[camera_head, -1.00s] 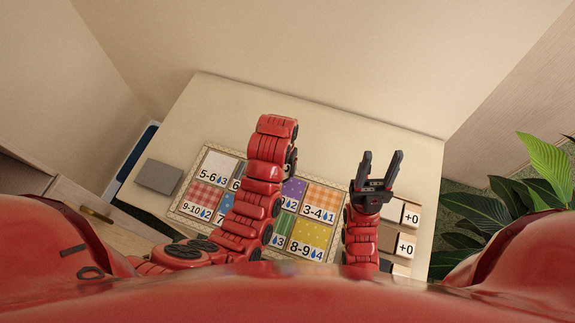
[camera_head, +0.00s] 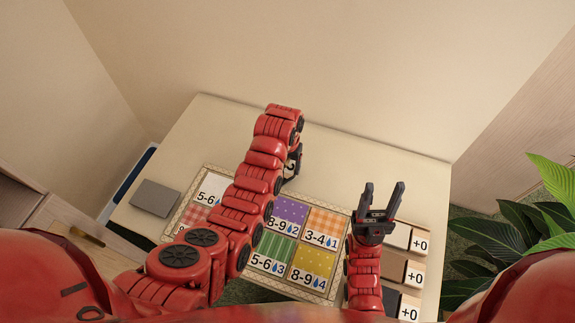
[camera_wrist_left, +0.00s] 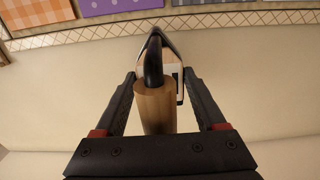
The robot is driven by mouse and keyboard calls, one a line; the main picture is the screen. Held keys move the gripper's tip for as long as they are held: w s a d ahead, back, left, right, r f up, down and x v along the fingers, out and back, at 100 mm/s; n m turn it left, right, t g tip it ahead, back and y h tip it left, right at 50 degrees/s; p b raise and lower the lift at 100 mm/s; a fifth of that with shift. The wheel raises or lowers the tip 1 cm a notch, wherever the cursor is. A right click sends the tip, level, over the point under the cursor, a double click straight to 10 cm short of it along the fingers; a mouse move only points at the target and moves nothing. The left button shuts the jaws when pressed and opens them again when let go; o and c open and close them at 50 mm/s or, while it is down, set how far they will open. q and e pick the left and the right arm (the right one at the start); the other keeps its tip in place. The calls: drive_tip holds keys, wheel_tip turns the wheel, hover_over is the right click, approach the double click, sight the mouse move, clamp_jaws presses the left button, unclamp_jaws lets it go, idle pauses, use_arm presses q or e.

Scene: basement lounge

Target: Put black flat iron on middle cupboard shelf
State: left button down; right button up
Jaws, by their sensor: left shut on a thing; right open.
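I cannot tell whether the iron touches the table. My right gripper (camera_head: 378,205) is open and empty above the table's right part. No cupboard shelf can be made out clearly.
Wooden furniture with a brass handle (camera_head: 86,236) is at lower left. A leafy plant (camera_head: 510,235) stands at right.

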use_arm(q)
drive_tip(key=shift+w+f, duration=0.1)
drive_tip(key=shift+w, duration=1.3)
drive_tip(key=shift+s+f+p, duration=0.1)
drive_tip(key=shift+f+p, duration=0.45)
drive_tip(key=shift+p, duration=0.1)
drive_tip(key=shift+f, duration=1.25)
drive_tip(key=shift+f, duration=0.1)
unclamp_jaws()
